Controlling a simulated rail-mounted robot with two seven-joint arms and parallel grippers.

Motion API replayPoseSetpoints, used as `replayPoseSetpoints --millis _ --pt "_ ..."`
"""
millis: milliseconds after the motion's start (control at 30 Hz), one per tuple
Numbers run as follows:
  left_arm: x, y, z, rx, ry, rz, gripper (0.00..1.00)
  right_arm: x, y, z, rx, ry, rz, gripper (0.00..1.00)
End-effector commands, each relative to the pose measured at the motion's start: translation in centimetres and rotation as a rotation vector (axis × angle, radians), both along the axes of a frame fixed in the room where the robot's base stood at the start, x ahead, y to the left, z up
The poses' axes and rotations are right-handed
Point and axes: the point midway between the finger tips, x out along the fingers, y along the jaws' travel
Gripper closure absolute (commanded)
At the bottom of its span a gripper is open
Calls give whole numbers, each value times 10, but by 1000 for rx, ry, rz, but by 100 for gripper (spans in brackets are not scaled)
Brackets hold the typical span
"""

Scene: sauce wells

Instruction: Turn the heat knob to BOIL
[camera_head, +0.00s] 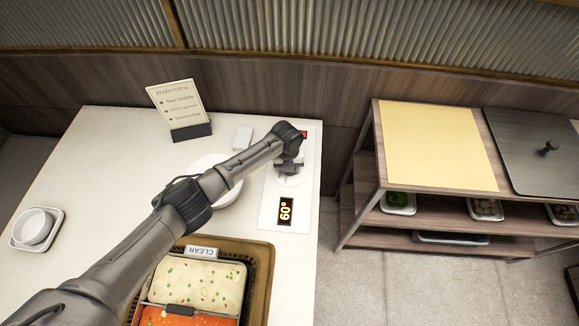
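My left arm reaches in from the lower left, and its gripper (288,168) points down over the white control panel (270,210) at the right side of the table. The gripper covers the middle of the panel's round pale dial, so the heat knob is hidden. I cannot tell whether the fingers touch it or how far apart they are. A small display (286,211) on the panel reads 60°. A bit of red (304,135) shows at the panel's far end. My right gripper is not seen.
A divided pot (262,285) with pale and red broth and a CLEAR label (201,252) is at the front. A white plate (228,196) is partly behind my arm. A menu stand (180,108) stands at the back. A shelf cart (372,150) is at the right.

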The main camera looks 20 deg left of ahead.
Motion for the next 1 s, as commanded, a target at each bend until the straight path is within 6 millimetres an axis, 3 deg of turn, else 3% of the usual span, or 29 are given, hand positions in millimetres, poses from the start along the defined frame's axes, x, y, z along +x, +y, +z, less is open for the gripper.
replayPoseSetpoints --millis 700,733,1000 --pt "0 0 0 0 0 -62 85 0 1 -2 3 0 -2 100" --pt "0 0 0 0 0 -62 58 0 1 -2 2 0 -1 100" --pt "0 0 0 0 0 -61 36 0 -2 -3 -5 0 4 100"
